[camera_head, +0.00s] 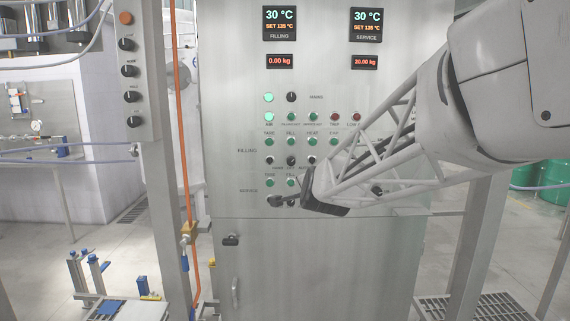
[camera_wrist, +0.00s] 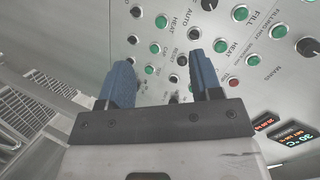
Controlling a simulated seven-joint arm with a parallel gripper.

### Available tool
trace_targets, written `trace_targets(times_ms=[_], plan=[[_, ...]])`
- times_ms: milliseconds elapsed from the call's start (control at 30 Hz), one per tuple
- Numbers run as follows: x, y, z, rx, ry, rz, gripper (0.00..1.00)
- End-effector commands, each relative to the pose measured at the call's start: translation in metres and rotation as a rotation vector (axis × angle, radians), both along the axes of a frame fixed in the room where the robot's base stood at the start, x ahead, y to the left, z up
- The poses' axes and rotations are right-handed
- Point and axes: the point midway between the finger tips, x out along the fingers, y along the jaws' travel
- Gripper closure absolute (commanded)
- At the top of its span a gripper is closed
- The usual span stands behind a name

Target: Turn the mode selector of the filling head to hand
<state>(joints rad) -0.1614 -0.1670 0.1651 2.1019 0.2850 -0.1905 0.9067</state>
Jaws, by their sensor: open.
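The grey control panel (camera_head: 235,120) fills the middle of the head view, with rows of small round buttons and dark knobs. In its row labelled FILLING, a small dark knob (camera_head: 291,160) looks like the mode selector; its pointer direction is too small to read. My gripper (camera_head: 288,200) is in front of the lower button rows, below that knob, and partly covers the SERVICE row. In the wrist view my gripper (camera_wrist: 160,60) has its two blue fingers apart, with nothing between them except panel buttons seen behind. I cannot tell the exact gap to the panel.
Temperature displays (camera_head: 280,23) and weight displays (camera_head: 280,62) are at the panel's top. A separate box with several black knobs (camera_head: 127,70) stands at the left. An orange hose (camera_head: 181,130) runs down beside the panel. My arm hides the panel's right part.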

Motion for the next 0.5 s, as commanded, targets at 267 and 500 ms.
trace_targets(times_ms=[267, 500], plan=[[0.076, 0.028, 0.012, 0.249, -0.189, -0.112, 0.41], [0.111, 0.041, 0.018, 0.388, -0.298, -0.162, 0.41]])
